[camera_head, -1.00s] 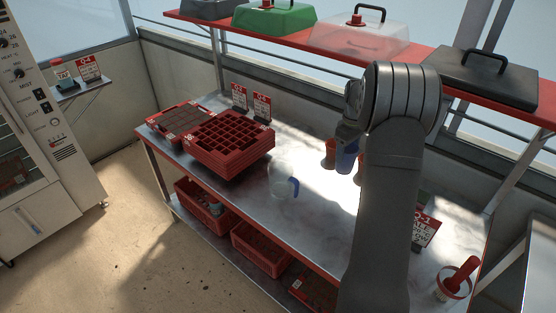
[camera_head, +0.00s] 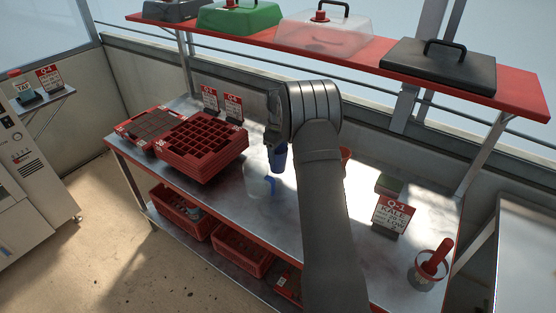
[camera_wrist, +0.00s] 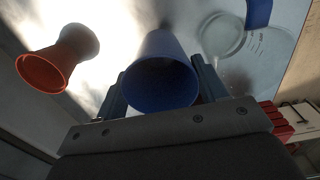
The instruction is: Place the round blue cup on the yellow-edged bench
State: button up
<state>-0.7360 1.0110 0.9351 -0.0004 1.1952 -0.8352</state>
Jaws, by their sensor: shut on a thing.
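My gripper (camera_wrist: 160,88) is shut on the round blue cup (camera_wrist: 160,85), with a finger on either side of it in the wrist view. In the head view the blue cup (camera_head: 278,157) hangs below my wrist, over the middle of a red-edged metal bench (camera_head: 222,208). The cup's mouth faces the wrist camera. My arm hides part of the bench behind it. No yellow edge shows in either view.
A clear jug with a blue handle (camera_head: 270,186) stands close by the cup; it shows in the wrist view (camera_wrist: 222,36). An orange cup (camera_wrist: 42,70) stands on the other side.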

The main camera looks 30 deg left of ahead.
jog(key=shift+f, duration=1.9)
jog(key=shift+f, duration=0.15)
jog(key=o, duration=0.7)
jog(key=shift+o, duration=0.2)
notch_tip(320, 180, up, 12)
jog(key=shift+r, duration=0.15)
jog(key=shift+c, duration=0.2)
